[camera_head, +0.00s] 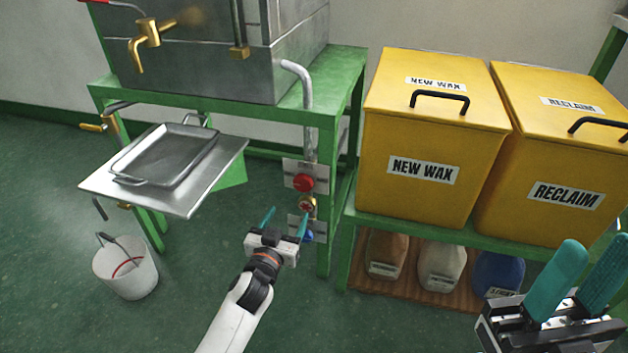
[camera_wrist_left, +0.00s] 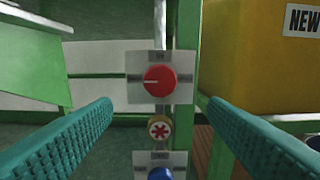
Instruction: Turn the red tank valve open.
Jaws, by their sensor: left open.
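A round red knob (camera_head: 303,182) sits on a grey plate on the green stand's front leg, below a grey pipe. In the left wrist view the red knob (camera_wrist_left: 159,81) faces me, with a pale mark running horizontally to its left side. My left gripper (camera_head: 286,216) is open and empty, just in front of and below the knob. In the wrist view its teal fingers lie either side of the knob, apart from it. My right gripper (camera_head: 582,275) is open and empty at the bottom right, away from the knob.
A brass valve with a red star (camera_head: 307,203) and a blue knob (camera_head: 308,236) sit just below the red knob. Yellow NEW WAX (camera_head: 386,160) and RECLAIM (camera_head: 503,180) bins stand to the right. A metal tray (camera_head: 165,155) and white bucket (camera_head: 130,275) are left.

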